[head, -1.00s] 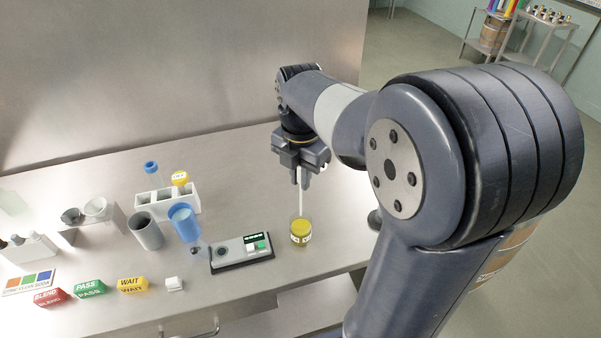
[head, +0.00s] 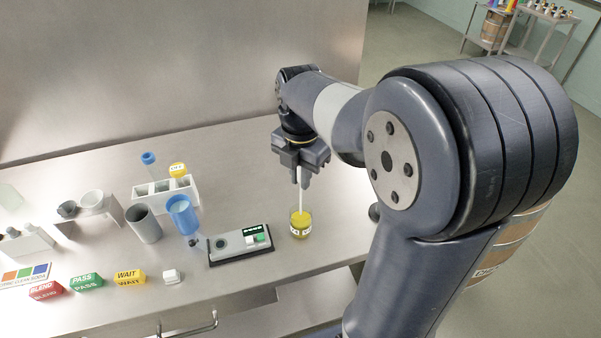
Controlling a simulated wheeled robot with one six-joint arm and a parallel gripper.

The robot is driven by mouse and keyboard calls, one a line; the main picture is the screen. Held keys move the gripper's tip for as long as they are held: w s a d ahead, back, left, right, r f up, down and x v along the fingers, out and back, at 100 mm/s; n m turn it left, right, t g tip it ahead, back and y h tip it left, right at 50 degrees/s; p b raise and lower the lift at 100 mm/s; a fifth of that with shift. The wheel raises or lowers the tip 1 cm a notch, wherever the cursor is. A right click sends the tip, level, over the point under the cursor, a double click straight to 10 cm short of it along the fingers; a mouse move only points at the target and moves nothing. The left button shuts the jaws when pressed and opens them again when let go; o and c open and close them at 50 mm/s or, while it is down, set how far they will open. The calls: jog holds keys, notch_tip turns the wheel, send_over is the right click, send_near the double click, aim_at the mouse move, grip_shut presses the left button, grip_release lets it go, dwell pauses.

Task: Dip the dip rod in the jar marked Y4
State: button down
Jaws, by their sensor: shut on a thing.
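My gripper (head: 302,180) is shut on the pale, thin dip rod (head: 300,200), which hangs upright below the fingers. Under it stands a small clear jar (head: 300,230) with yellow contents and a white label band. The label is too small to read surely. The rod's lower end meets the jar's mouth and appears to be inside it. How deep it reaches cannot be told. The fingers are above the jar, apart from it.
A grey device with a green display (head: 240,245) lies left of the jar. Farther left are a blue cup (head: 183,216), a grey cup (head: 145,224), a white rack (head: 165,191) and coloured blocks (head: 130,277). The bench behind the jar is clear.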

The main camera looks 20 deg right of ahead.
aim_at(301, 194)
jog(key=shift+f+b, duration=2)
jog(key=shift+f, duration=1.1)
